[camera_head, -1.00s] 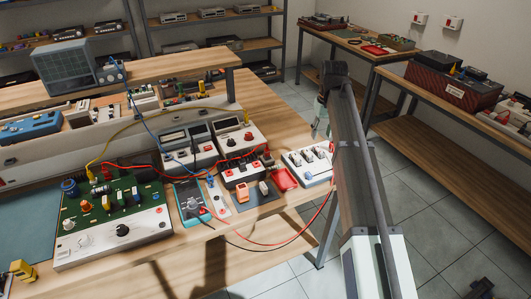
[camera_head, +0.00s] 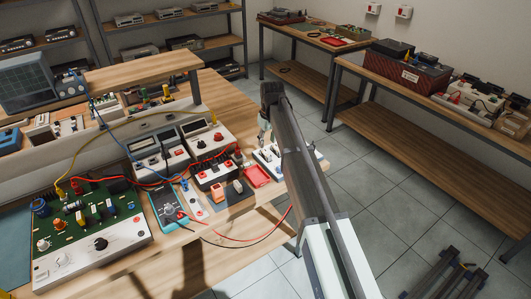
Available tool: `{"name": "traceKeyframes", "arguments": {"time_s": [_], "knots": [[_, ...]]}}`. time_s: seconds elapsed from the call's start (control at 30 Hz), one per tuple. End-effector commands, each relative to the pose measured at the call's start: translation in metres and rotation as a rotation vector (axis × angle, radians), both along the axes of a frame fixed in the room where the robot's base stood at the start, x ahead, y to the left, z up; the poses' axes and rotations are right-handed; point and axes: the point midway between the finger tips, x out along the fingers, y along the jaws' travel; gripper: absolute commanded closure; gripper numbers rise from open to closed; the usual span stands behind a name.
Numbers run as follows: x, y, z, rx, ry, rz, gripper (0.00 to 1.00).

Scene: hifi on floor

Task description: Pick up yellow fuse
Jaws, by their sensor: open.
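I cannot tell for certain which thing is the yellow fuse. A yellow upright piece (camera_head: 166,91) stands on the raised shelf behind. A sliver of a yellow object (camera_head: 4,294) shows at the bottom left corner, mostly cut off. My gripper (camera_head: 264,129) is open, seen small at the far end of my arm. It is near the white switch block (camera_head: 271,160) at the bench's right edge, away from the board. Its fingers look empty.
A side table (camera_head: 400,122) with a dark red box (camera_head: 408,72) stands at right. The tiled floor between is mostly clear.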

Motion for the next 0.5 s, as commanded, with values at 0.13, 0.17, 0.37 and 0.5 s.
{"name": "traceKeyframes", "arguments": {"time_s": [0.13, 0.17, 0.37, 0.5], "knots": [[0.000, 0.001, -0.007, 0.000, 0.000, 0.000, 0.55], [0.000, 0.001, -0.007, 0.000, 0.000, 0.000, 0.55], [0.000, 0.002, -0.020, 0.000, 0.002, 0.000, 0.55], [0.001, 0.004, -0.037, -0.001, 0.003, 0.000, 0.55]]}}
